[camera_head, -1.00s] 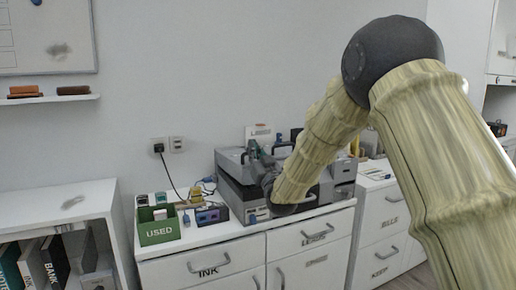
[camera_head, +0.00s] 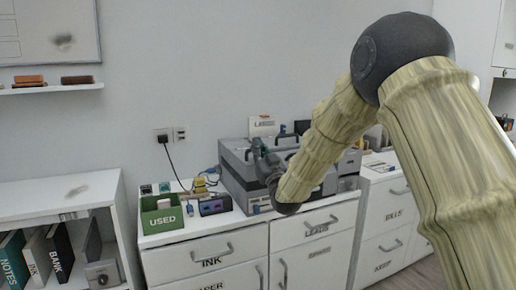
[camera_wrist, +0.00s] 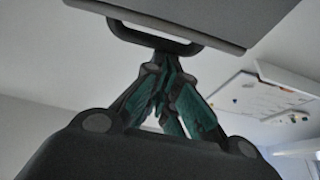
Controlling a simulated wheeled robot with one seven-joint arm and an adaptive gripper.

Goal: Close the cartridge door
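The grey printer (camera_head: 237,189) stands on the white desk, partly hidden behind my arm. A grey panel with a dark handle, which looks like the cartridge door (camera_wrist: 215,12), spans the top of the wrist view. My gripper (camera_head: 258,147) is at the printer's front upper edge in the head view. In the wrist view its teal-padded fingers (camera_wrist: 168,62) lean together just under the handle (camera_wrist: 150,38). How far the door stands open is hard to tell.
A green USED bin (camera_head: 161,218) and a dark purple cartridge (camera_head: 214,205) stand left of the printer. A cable runs from the wall socket (camera_head: 163,135). Drawers with handles, such as INK (camera_head: 208,262), are below. A low bookshelf (camera_head: 55,203) stands at left.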

